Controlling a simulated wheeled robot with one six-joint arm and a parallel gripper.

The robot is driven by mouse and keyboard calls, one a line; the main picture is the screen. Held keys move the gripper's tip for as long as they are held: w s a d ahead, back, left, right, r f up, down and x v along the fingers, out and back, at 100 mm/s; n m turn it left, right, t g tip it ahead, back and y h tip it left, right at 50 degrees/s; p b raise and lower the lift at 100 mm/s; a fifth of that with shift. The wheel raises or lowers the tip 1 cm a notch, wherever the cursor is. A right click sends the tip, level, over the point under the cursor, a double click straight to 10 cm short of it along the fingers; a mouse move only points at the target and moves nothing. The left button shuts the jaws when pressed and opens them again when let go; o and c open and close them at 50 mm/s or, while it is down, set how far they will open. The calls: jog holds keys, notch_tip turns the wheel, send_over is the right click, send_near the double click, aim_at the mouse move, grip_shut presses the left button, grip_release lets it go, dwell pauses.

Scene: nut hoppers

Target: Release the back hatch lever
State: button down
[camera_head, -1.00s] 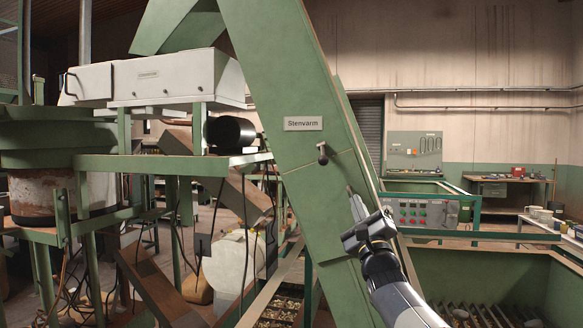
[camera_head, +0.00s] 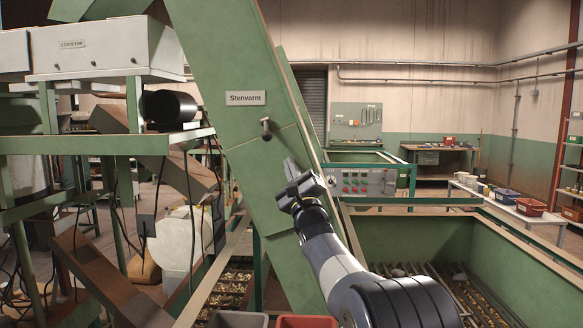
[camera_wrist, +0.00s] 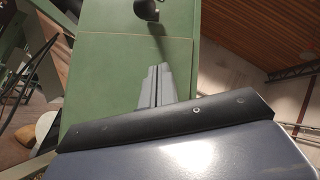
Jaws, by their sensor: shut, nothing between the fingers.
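The lever is a dark knob on a short stem (camera_head: 266,129), on the sloping green chute (camera_head: 215,100) below the white "Stenvarm" plate (camera_head: 245,98). It also shows at the top of the wrist view (camera_wrist: 147,10). My gripper (camera_head: 290,168) is shut and empty, pointing up and left toward the chute. In the head view its tips are a little right of and below the lever, apart from it. In the wrist view the grey fingers (camera_wrist: 154,82) lie together below the lever, with a gap of green panel between them.
A control panel with red and green buttons (camera_head: 362,181) stands right of my gripper. A large green hopper (camera_head: 410,240) with a slatted floor lies to the right. A grey bin (camera_head: 238,320) and a red bin (camera_head: 307,321) stand at the bottom.

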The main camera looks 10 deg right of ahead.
aim_at(267, 129)
jog(key=p+x, duration=0.2)
jog(key=x, duration=0.4)
jog(key=shift+s+r+p, duration=0.1)
jog(key=shift+p, duration=0.25)
jog(key=shift+s+a+r+p, duration=0.25)
jog(key=shift+a+r+p, duration=0.1)
jog(key=shift+a+r, duration=0.3)
jog(key=shift+s+a+r+p, duration=0.3)
jog(key=shift+a+r, duration=0.15)
jog(key=shift+a, duration=0.35)
jog(key=shift+s+a, duration=0.1)
jog(key=shift+s, duration=0.05)
